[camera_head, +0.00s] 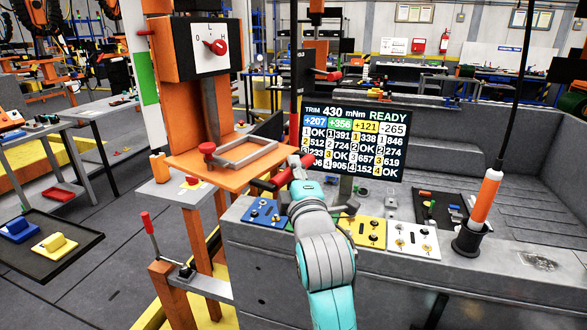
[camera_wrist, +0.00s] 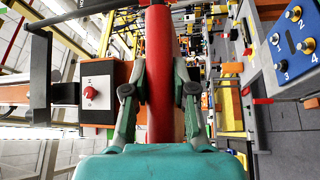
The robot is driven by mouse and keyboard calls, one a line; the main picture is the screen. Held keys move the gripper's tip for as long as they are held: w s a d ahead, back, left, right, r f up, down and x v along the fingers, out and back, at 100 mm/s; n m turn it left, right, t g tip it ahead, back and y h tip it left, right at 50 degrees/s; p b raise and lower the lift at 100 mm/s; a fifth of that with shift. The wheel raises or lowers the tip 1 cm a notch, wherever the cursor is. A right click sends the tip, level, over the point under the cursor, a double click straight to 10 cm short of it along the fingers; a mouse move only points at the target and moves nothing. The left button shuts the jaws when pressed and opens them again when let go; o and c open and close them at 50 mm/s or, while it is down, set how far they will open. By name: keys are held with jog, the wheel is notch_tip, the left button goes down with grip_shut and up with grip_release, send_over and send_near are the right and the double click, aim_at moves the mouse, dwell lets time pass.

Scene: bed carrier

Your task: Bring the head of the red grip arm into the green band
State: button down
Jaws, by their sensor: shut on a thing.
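My gripper (camera_head: 294,172) is shut around a red grip (camera_head: 282,178) beside the orange shelf. In the wrist view the red grip (camera_wrist: 160,75) runs between the two fingers of my gripper (camera_wrist: 159,92). A dark end of the grip's arm shows at its left in the head view; how it joins the stand is hard to see. A panel with a white upper part and a green band (camera_head: 150,92) stands at the left of the black dial box (camera_head: 188,50). A small red tip (camera_head: 145,32) lies near the panel's white part; I cannot tell whether it is the arm's head.
The orange shelf (camera_head: 185,167) carries a red knob and a grey frame. A screen (camera_head: 356,140), control plates and an orange-handled rod (camera_head: 486,196) are on the grey bench at the right. A separate red-gripped lever (camera_head: 147,223) stands at lower left.

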notch_tip(320, 180, down, 8)
jog(key=shift+f, duration=0.2)
jog(key=c, duration=0.9)
grip_release()
jog(key=v, duration=1.2)
